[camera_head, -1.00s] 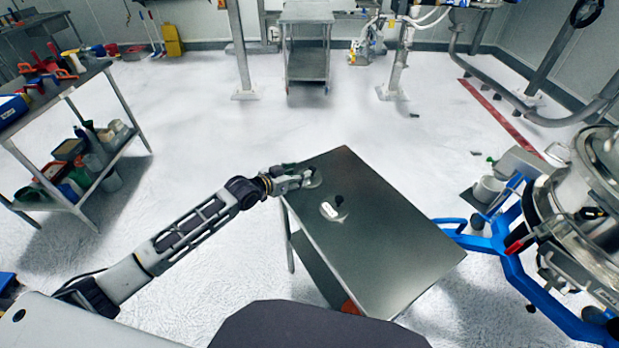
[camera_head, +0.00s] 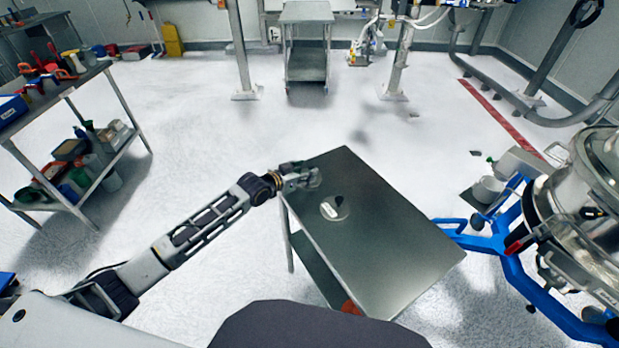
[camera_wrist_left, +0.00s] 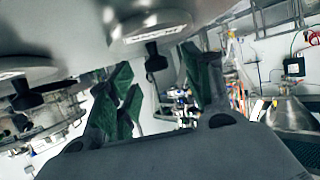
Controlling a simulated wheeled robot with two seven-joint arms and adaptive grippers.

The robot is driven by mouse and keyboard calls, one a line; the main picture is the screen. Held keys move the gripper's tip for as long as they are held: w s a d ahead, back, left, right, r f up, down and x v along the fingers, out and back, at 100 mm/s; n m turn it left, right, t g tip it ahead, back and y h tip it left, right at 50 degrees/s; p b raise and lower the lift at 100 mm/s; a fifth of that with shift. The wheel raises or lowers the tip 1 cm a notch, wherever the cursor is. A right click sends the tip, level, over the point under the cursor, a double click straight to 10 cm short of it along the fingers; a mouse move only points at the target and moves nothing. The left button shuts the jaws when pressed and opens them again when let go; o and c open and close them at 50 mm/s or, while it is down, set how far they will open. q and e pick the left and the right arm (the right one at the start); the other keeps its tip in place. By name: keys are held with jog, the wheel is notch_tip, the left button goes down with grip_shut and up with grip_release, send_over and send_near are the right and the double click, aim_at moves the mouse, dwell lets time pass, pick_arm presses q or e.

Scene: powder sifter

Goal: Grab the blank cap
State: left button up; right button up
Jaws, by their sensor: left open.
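Two clear round caps with black knobs lie on the steel table. The nearer cap (camera_head: 329,213) shows a white label in the head view; the other is mostly hidden by my left gripper (camera_head: 304,176) at the table's far left. In the left wrist view, one cap (camera_wrist_left: 130,40) has its black knob (camera_wrist_left: 155,58) between the fingers in the picture, and another cap (camera_wrist_left: 28,68) is at the left edge. The label writing is too small to read, so I cannot tell which is blank. My left gripper (camera_wrist_left: 160,92) is open, with green finger pads. My right gripper is out of view.
The steel table (camera_head: 385,255) is bare toward its near right end. A shelf (camera_head: 75,85) with bottles and tools stands at left. A steel sifter on a blue frame (camera_head: 520,270) stands at right. White floor lies open behind the table.

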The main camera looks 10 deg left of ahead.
aim_at(312, 168)
pick_arm(q)
jog(key=shift+w+d+f, duration=0.2)
jog(key=shift+w+d, duration=0.6)
jog(key=shift+w, duration=0.1)
jog(key=shift+x, duration=0.95)
jog(key=shift+a+f, duration=0.1)
grip_shut()
